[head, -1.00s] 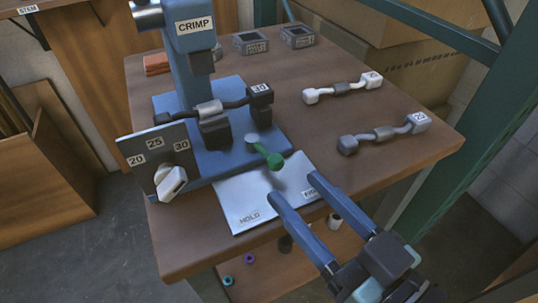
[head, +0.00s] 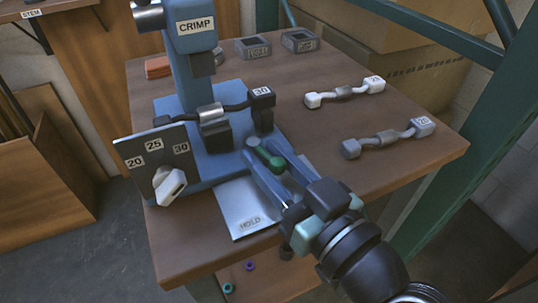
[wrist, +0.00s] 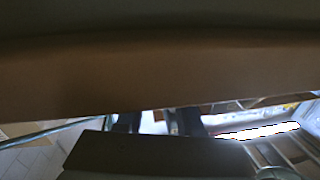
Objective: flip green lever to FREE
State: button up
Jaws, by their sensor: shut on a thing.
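The green lever (head: 272,161) stands at the front right of the blue crimp press base (head: 232,160), its grey pivot end toward the press. My gripper (head: 264,151) is shut on the lever, one blue finger on each side of it. A white plate lies in front of the press, and its HOLD mark (head: 250,224) shows at its lower left. My gripper and fingers cover the right part of the plate, so the FREE mark is hidden. The wrist view is mostly filled by a brown surface and does not clearly show the lever.
A dial plate (head: 157,153) marked 20, 25, 30 with a white knob stands left. A part marked 30 (head: 262,97) sits across the press. Two more linked parts, white (head: 345,92) and grey (head: 386,138), lie on the right of the table, with clear wood around them.

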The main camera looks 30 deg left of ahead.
grip_shut()
jog(key=shift+w+d+n+g+y+b, duration=0.1)
jog(key=shift+w+n+g+y+b, duration=0.25)
jog(key=shift+n+g+y+b, duration=0.6)
jog(key=shift+w+d+n+g, duration=0.15)
jog(key=shift+n+g, duration=0.4)
jog(key=shift+g, duration=0.4)
jog(key=shift+w+a+n+g, duration=0.1)
jog(key=shift+n+g, duration=0.4)
jog(key=shift+g, duration=0.4)
jog(key=shift+o, duration=2.4)
grip_release()
